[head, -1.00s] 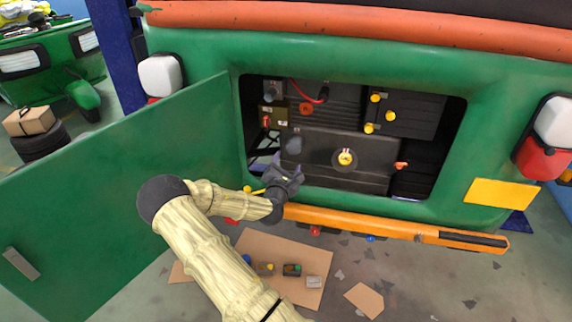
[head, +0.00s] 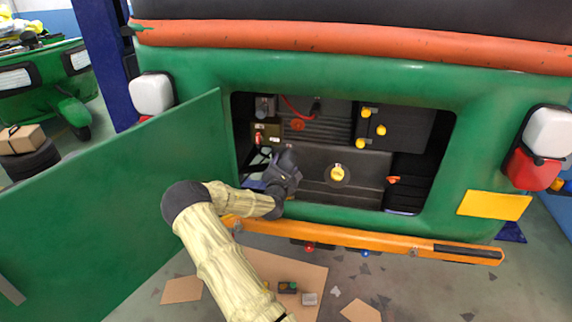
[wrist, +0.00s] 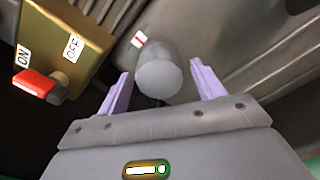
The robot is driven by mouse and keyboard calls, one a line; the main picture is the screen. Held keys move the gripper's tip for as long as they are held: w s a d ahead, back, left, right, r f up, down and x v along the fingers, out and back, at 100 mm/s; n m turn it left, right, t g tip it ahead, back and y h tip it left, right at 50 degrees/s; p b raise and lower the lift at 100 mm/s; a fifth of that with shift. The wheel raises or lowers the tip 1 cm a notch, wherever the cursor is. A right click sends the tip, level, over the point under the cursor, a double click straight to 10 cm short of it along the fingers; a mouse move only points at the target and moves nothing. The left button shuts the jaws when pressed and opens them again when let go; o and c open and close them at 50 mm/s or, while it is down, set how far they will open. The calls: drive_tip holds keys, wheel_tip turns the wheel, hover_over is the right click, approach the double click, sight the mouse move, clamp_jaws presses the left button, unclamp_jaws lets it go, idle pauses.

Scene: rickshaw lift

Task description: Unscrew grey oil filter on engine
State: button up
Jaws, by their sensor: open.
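The grey oil filter (wrist: 160,76) is a short rounded cylinder with a small red and white mark, on the engine in the wrist view. My gripper (head: 285,168) is in the left part of the open engine bay in the head view, where it hides most or all of the filter. In the wrist view its two purple fingers are spread apart and empty, one to each side of the filter's near end. The filter lies in line with the gap, and neither finger appears to touch it. I cannot tell the exact distance to it.
A box with a red ON/OFF switch (wrist: 40,86) is close on the left in the wrist view. The open green door (head: 130,200) stands left of my arm. The orange bumper (head: 350,238) runs below the bay. A yellow cap (head: 337,173) is right of my gripper.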

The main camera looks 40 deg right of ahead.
drive_tip(key=shift+x, duration=0.95)
drive_tip(key=m, duration=0.1)
drive_tip(key=m+p, duration=0.1)
drive_tip(key=shift+r+m, duration=0.2)
drive_tip(key=shift+m, duration=0.1)
drive_tip(key=m+p, duration=0.1)
drive_tip(key=m, duration=0.2)
drive_tip(key=shift+m, duration=0.3)
drive_tip(key=shift+f+m+b, duration=0.3)
drive_tip(key=shift+m, duration=0.3)
drive_tip(key=m+b, duration=0.3)
drive_tip(key=shift+a+f, duration=0.1)
drive_tip(key=shift+f, duration=0.05)
drive_tip(key=m+b, duration=0.3)
drive_tip(key=m, duration=0.2)
drive_tip(key=shift+b, duration=0.35)
drive_tip(key=shift+r+m+b, duration=0.3)
drive_tip(key=shift+m+b, duration=0.15)
drive_tip(key=shift+m, duration=0.45)
